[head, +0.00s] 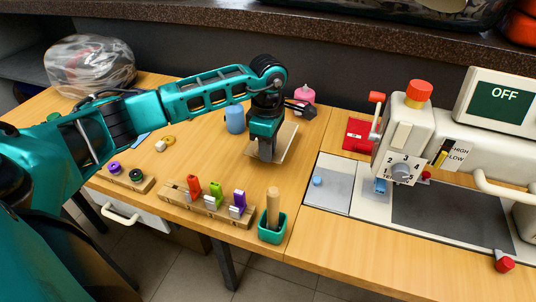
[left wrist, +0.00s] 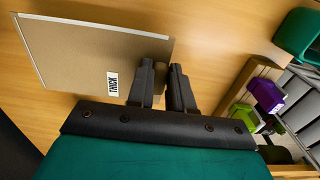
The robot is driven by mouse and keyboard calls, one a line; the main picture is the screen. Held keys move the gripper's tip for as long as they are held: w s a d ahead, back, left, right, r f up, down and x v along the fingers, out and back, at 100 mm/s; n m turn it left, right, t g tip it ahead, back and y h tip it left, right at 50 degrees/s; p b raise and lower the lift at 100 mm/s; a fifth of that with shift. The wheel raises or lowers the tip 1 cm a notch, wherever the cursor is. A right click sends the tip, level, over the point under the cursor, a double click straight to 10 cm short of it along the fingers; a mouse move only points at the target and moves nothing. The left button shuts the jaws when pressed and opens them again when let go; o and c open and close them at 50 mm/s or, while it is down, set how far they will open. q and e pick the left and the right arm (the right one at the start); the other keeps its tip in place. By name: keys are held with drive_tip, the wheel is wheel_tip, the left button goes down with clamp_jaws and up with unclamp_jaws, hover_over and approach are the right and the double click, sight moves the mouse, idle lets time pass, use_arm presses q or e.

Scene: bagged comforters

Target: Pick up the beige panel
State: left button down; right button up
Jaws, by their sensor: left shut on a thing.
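The beige panel (head: 286,140) is a flat, pale square under and beside my left gripper at the middle of the wooden table in the head view. In the left wrist view the panel (left wrist: 95,50) shows a white label reading "THICK" and a small tan block at its edge. My left gripper (head: 267,154) points down at the panel's near left side. In the left wrist view the left gripper's dark fingers (left wrist: 166,72) are closed at that block. I cannot tell whether the panel is off the table. My right gripper is not in view.
A blue cup (head: 235,120) and a pink bottle (head: 304,94) stand near the panel. A wooden rack (head: 210,207) with coloured clips and a green holder (head: 272,228) are nearer the front. A machine with a dial (head: 402,170) stands at the right.

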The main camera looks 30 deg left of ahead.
use_arm(q)
wheel_tip(320, 180, up, 17)
drive_tip(key=shift+f+p, duration=0.15)
drive_tip(key=shift+p, duration=0.3)
